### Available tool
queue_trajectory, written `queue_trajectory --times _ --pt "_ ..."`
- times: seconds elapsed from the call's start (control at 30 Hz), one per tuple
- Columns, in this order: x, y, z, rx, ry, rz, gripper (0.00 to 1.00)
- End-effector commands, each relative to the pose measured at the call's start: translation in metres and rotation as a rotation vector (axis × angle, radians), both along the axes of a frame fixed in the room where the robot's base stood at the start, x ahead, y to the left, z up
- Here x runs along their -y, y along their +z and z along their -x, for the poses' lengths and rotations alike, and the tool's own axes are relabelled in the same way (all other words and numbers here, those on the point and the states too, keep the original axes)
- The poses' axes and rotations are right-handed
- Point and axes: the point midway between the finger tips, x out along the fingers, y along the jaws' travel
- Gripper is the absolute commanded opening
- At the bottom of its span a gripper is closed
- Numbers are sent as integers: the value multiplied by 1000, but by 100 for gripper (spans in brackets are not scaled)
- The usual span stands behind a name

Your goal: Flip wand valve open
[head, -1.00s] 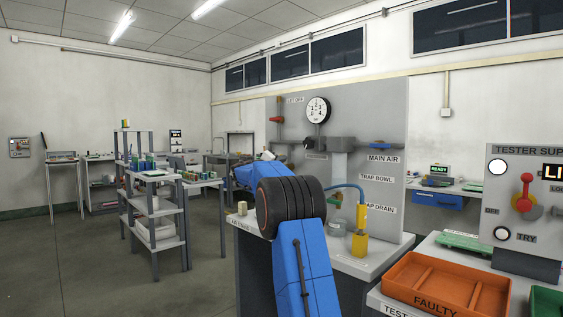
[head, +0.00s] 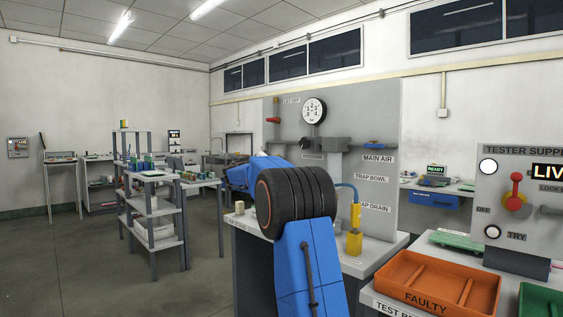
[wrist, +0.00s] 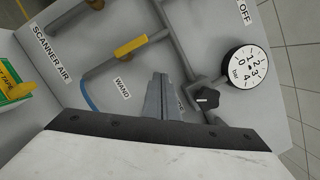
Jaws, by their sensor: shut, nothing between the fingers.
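The wand valve's yellow lever (wrist: 130,46) shows in the wrist view, lying roughly along its grey pipe above the WAND label (wrist: 123,88). A blue hose (wrist: 90,97) leaves the lower end of that pipe. My gripper (wrist: 164,80) is shut and empty, in front of the panel to the lower right of the lever. It looks apart from the lever. In the head view my arm hides the gripper and the wand valve. The yellow wand (head: 355,216) with its blue hose stands on the bench there.
A black knob (wrist: 207,97) and the pressure gauge (wrist: 245,68) are right of my gripper in the wrist view. In the head view an orange FAULTY tray (head: 438,285) and the tester panel (head: 520,200) stand at right.

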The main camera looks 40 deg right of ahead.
Motion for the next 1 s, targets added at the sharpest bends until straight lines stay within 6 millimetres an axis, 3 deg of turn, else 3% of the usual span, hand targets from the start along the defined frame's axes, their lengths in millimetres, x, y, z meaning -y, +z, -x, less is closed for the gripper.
queue_trajectory --times 0.1,0.3,1.0 --pt "-19 0 6 0 1 0 0" --pt "-36 0 12 -1 0 0 0" --pt "-40 0 15 4 -1 -5 0"
